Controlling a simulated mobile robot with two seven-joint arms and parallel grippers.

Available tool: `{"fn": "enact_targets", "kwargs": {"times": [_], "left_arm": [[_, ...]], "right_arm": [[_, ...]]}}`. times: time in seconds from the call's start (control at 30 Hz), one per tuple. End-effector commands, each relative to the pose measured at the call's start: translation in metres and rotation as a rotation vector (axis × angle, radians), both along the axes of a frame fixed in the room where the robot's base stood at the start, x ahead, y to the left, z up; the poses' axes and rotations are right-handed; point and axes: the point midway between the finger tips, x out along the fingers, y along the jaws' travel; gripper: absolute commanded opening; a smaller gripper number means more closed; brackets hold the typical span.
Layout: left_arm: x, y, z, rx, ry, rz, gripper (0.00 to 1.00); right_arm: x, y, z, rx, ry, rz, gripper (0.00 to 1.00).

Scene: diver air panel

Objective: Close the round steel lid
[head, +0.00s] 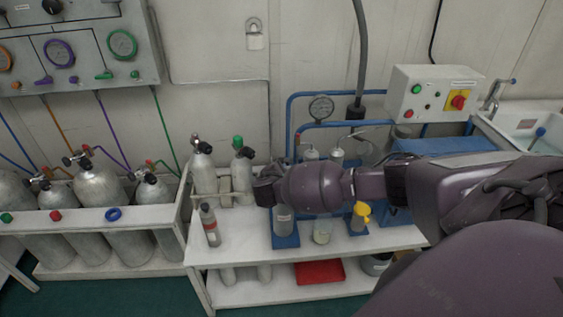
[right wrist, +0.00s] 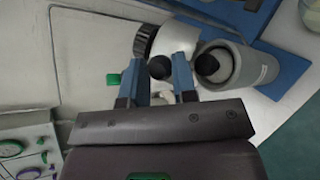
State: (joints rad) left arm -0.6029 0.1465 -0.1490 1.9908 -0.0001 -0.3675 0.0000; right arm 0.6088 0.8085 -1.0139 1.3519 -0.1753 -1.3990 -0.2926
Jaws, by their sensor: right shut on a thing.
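My right gripper (head: 268,187) is low over the white bench, above a grey canister (head: 284,219) on a blue base. In the right wrist view, its two blue fingers (right wrist: 160,68) are shut on a round black knob (right wrist: 160,69). The pale round steel lid (right wrist: 178,37), with a dark ribbed edge, shows just beyond the fingertips; the knob seems to belong to it. The canister (right wrist: 246,66) lies to the right in that view, its round mouth dark inside. The lid stands beside the mouth, not over it. In the head view my gripper hides the lid. My left gripper is not in view.
Small cylinders (head: 203,170) and a red-banded bottle (head: 210,226) stand left of my gripper. A jar (head: 322,232) and a yellow-topped bottle (head: 359,217) stand to the right. Blue pipes and a gauge (head: 321,108) are behind. Gas cylinders (head: 98,185) fill the left rack.

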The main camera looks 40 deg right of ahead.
Motion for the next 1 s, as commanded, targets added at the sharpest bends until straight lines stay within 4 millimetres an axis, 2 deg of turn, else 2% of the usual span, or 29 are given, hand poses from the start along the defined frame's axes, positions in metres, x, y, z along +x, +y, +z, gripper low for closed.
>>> {"fn": "enact_targets", "kwargs": {"times": [0.27,0.7,1.0], "left_arm": [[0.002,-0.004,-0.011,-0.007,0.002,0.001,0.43],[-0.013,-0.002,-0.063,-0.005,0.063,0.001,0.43],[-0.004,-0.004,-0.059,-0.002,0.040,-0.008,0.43]], "right_arm": [[-0.022,0.013,-0.028,-0.124,-0.200,-0.002,0.00],[-0.044,0.026,-0.074,-0.328,-0.522,-0.002,0.00],[-0.048,0.028,-0.093,-0.320,-0.516,-0.001,0.00]]}}
